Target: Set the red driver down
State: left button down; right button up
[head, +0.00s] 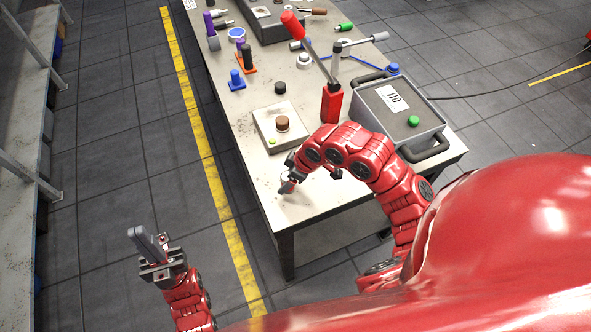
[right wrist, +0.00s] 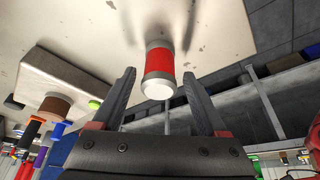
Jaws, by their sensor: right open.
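The red driver shows in the right wrist view as a red cylinder (right wrist: 159,66) with pale grey ends, one end facing the camera. Its far end points toward the pale tabletop; I cannot tell whether it touches. My right gripper (right wrist: 158,78) is open, with a finger on each side of the driver and a visible gap on both sides. In the head view the right gripper (head: 300,183) is low over the near left part of the table (head: 315,205), and the driver cannot be made out there. My left gripper (head: 152,248) is off the table over the floor; its jaw gap is unclear.
A pale box with a brown knob (head: 283,123) sits behind the right gripper. A red lever stand (head: 331,103) and a grey case with a green button (head: 413,120) stand to the right. Several tools lie farther back. The near table corner is mostly clear.

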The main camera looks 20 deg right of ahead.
jog(key=v, duration=1.1)
jog(key=shift+r+b, duration=0.15)
jog(key=shift+b, duration=0.25)
